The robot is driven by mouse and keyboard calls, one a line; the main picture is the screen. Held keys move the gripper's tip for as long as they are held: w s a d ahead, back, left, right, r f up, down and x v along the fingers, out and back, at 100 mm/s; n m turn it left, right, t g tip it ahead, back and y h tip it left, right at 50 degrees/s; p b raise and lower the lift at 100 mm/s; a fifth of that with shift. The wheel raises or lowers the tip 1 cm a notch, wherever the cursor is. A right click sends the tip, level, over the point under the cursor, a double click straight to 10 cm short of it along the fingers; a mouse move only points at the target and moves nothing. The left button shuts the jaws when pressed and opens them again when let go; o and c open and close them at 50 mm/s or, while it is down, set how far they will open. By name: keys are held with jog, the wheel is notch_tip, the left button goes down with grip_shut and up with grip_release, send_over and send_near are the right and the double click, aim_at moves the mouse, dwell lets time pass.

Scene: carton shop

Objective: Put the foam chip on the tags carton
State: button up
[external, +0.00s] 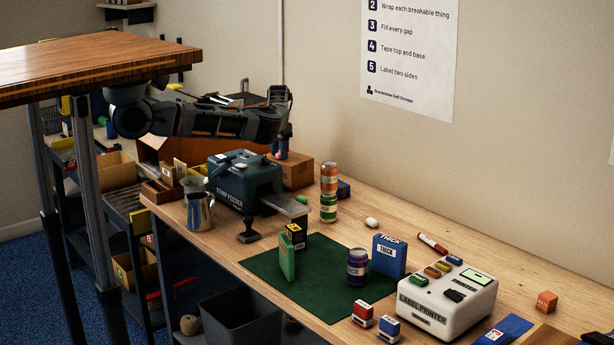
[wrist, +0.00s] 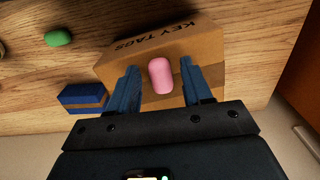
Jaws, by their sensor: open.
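A pink foam chip (wrist: 161,76) lies over the top of the brown carton marked KEY TAGS (wrist: 205,50) in the wrist view, on or beside its tape strip. My gripper (wrist: 160,88) is open, with one blue finger on each side of the chip and a gap to both. The chip appears to rest on the carton. In the external view the carton (external: 297,174) stands behind the strip feeder, with my gripper (external: 281,152) low over it; the chip is too small there to make out clearly.
A blue box (wrist: 82,97) and a green chip (wrist: 58,38) lie near the carton in the wrist view. The strip feeder (external: 243,180) and stacked cans (external: 328,192) stand close by. A white chip (external: 372,222), green mat (external: 320,300) and label printer (external: 440,300) are further right.

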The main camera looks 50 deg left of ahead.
aim_at(279, 153)
notch_tip(279, 153, up, 12)
jog(key=b, duration=0.1)
jog(key=shift+r+b, duration=0.15)
jog(key=shift+b, duration=0.2)
